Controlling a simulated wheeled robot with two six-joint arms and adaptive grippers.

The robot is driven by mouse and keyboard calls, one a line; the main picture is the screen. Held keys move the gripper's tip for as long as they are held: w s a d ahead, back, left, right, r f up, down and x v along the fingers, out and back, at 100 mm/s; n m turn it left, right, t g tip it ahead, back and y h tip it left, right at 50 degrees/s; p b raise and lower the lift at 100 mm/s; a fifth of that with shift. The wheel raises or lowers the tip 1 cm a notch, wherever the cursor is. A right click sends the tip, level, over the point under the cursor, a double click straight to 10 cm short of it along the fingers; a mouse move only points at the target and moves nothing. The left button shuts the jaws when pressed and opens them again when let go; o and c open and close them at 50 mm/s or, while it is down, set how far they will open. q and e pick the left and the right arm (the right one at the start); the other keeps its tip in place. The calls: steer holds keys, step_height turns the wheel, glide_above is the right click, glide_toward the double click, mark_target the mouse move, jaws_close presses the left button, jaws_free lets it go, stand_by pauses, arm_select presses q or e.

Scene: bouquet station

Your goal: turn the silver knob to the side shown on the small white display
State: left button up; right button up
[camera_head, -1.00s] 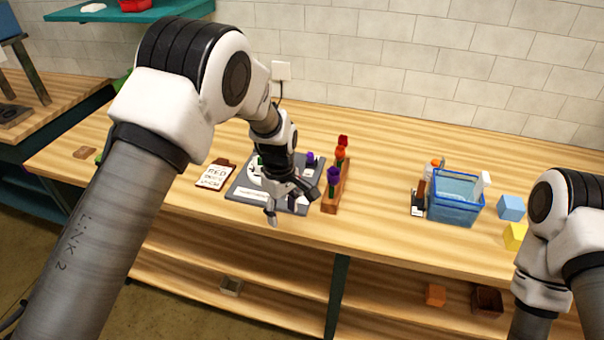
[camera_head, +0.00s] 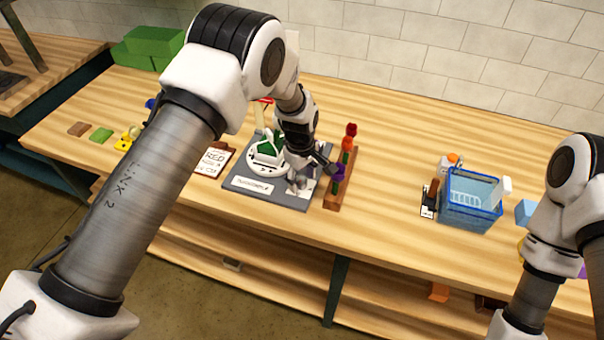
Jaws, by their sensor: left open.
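A grey station plate (camera_head: 228,180) lies on the table in front of my left arm. It bears a round white turntable (camera_head: 262,168) with a green and white piece on it, and a white label at its front edge that seems to read "TURNTABLE". My left gripper (camera_head: 313,179) is open, low over the right part of this plate, beside a purple piece. I cannot make out the silver knob or the small white display; the gripper and wrist cover that part of the plate. My right arm enters at the right, but its gripper is out of view.
A wooden rack (camera_head: 333,195) with red, orange and purple flowers stands just right of the plate. A clipboard (camera_head: 212,161) reading "RED" lies left of it. A blue basket (camera_head: 470,205) stands further right.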

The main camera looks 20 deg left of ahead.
arm_select(q)
steer(key=shift+s+r, duration=0.25)
steer(key=shift+c, duration=0.7)
steer(key=shift+s+r, duration=0.15)
steer(key=shift+s, duration=0.05)
steer(key=c, duration=0.6)
steer(key=shift+d, duration=0.1)
jaws_close()
steer(key=shift+w, duration=0.1)
arm_select(e)
steer(key=shift+s+r, duration=0.1)
steer(key=shift+s, duration=0.25)
arm_select(q)
steer(key=shift+f, duration=0.2)
